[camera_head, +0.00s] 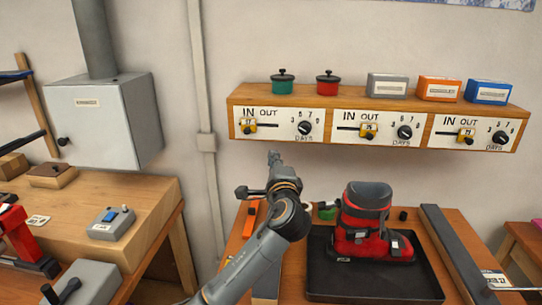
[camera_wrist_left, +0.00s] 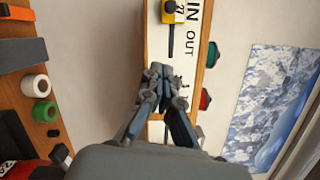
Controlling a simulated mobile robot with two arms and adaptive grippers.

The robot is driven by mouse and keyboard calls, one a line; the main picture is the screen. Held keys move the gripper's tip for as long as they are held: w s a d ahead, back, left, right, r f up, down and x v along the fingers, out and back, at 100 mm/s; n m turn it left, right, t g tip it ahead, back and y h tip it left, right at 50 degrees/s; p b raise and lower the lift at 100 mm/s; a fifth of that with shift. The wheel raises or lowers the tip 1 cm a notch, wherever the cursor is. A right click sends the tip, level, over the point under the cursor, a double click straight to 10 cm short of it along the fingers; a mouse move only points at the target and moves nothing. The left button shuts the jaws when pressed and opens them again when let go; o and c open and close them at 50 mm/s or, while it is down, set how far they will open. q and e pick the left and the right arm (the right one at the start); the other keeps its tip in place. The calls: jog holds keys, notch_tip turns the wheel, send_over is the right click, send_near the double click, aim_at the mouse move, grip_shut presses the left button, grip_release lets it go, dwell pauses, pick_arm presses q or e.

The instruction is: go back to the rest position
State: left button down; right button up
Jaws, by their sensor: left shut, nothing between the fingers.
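My left gripper (camera_head: 274,158) is raised in front of the wall, just below the left end of the wooden shelf (camera_head: 240,100), pointing up. In the left wrist view the fingers (camera_wrist_left: 164,75) are shut with nothing between them, in front of the shelf's IN/OUT panel (camera_wrist_left: 190,75). A gap to the shelf is hard to judge. A red and black boot (camera_head: 370,222) stands upright in a black tray (camera_head: 375,292) to the right of my left arm. My right gripper is not in view.
The shelf bears a green pot (camera_head: 283,83), a red pot (camera_head: 328,85) and several small boxes. A dark bar (camera_head: 462,250) lies right of the tray. A grey cabinet (camera_head: 105,125) hangs at the left above a wooden bench (camera_head: 140,190). Clear wall lies left of the shelf.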

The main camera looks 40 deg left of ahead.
pick_arm(q)
jog(key=shift+s, duration=0.3)
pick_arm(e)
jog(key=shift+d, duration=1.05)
pick_arm(q)
jog(key=shift+d, duration=0.1)
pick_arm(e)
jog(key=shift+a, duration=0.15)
